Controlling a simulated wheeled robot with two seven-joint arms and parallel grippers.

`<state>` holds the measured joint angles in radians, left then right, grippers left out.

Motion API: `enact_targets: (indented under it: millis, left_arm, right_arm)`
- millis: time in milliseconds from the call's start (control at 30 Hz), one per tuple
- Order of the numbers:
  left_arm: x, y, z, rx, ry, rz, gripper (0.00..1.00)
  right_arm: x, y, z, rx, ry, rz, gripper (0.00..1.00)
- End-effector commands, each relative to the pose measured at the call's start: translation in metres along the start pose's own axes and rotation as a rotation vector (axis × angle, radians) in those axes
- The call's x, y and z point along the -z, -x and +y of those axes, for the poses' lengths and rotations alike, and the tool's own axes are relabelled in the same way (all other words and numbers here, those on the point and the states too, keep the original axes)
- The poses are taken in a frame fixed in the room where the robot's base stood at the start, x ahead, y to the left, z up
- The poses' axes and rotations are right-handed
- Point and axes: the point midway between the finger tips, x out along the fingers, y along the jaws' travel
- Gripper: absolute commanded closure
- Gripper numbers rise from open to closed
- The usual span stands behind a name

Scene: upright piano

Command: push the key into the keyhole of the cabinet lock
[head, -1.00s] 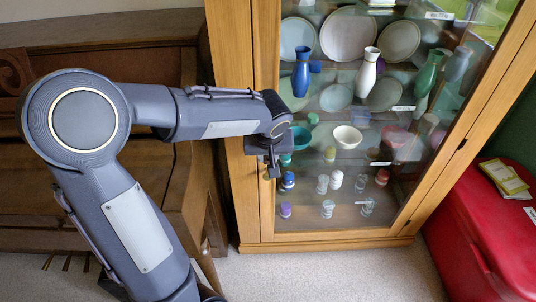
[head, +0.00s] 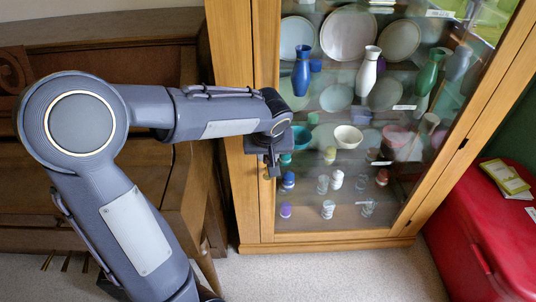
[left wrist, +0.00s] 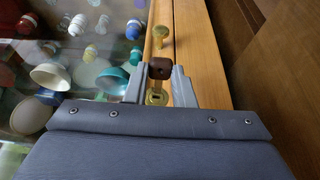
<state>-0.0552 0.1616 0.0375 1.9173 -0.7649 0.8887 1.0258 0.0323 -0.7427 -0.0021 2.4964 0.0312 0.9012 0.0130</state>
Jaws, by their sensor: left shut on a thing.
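My left gripper (head: 270,170) is at the left door frame of the glass cabinet (head: 340,237). In the left wrist view its two fingers (left wrist: 161,78) are shut on the key (left wrist: 160,68), whose dark brown head shows between them. A round brass lock plate (left wrist: 157,98) shows on the wooden frame just below the key head in that view. The key's tip is hidden, so I cannot tell whether it is in the keyhole. My right gripper is in neither view.
A brass knob (left wrist: 160,33) stands on the frame near the lock. Behind the glass are vases, plates, bowls (head: 348,137) and several small jars. The brown piano (head: 170,190) is to the left, and a red chest (head: 480,230) to the right.

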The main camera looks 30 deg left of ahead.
Motion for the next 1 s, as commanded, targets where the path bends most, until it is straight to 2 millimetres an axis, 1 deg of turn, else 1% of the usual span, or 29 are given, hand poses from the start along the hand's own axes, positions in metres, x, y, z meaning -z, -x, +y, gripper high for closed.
enact_targets:
  millis: [367, 1000]
  left_arm:
    - [0.002, 0.0, 0.0, 0.0, 0.001, 0.0, 0.99]
    - [0.017, -0.006, 0.0, 0.0, 0.001, 0.001, 0.99]
  right_arm:
    - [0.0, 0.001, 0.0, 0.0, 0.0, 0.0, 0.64]
    - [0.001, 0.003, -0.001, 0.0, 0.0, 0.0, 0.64]
